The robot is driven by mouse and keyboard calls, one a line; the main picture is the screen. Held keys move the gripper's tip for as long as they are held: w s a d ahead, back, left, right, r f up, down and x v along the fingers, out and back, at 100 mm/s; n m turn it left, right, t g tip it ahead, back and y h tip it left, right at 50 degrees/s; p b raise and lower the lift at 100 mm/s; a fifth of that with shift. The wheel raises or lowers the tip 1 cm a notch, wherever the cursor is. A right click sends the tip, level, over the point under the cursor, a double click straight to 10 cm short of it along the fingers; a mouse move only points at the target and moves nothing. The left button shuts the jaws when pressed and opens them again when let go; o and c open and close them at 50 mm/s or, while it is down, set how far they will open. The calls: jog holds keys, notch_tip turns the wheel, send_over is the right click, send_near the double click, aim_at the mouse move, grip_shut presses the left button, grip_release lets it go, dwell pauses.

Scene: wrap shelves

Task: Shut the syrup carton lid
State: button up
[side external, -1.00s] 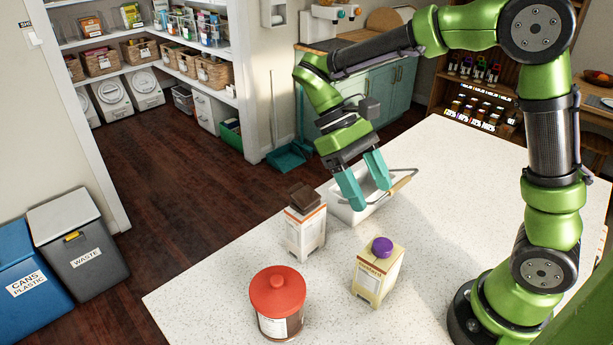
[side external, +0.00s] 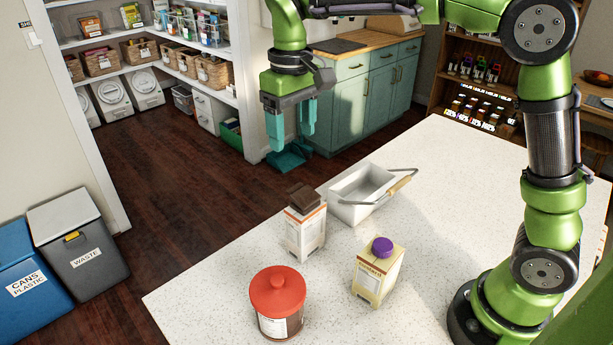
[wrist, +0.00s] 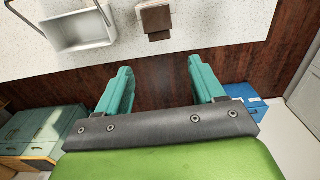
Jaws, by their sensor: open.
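A white carton with an orange stripe (side external: 305,236) stands upright on the counter. Its brown lid (side external: 304,197) looks raised and tilted on top; the lid also shows from above in the wrist view (wrist: 156,19). A cream carton (side external: 377,275) with a purple round cap (side external: 382,246) stands to its right and nearer the camera. I cannot read either label well enough to tell which holds syrup. My gripper (side external: 291,140) points down with its teal fingers apart and nothing between them. It is raised beyond the counter's far edge, away from both cartons.
A white tray with a wire handle (side external: 345,208) sits behind the cartons. A red-lidded canister (side external: 280,310) stands at the front left. The counter's right part (side external: 460,200) is clear. Dark floor lies past the counter's far edge.

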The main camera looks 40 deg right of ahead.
aim_at(294, 186)
notch_tip(294, 186, down, 11)
jog(key=shift+r, duration=0.15)
jog(key=c, duration=0.9)
jog(key=shift+o, duration=0.2)
jog(key=shift+w+f+g, duration=0.25)
jog(key=shift+f+g, duration=0.15)
jog(key=shift+g, duration=0.4)
jog(key=shift+w+f+g, duration=0.2)
jog(key=shift+f+g, duration=0.15)
jog(key=shift+g, duration=0.45)
jog(key=o, duration=0.9)
jog(key=shift+c, duration=0.2)
jog(key=shift+r, duration=0.1)
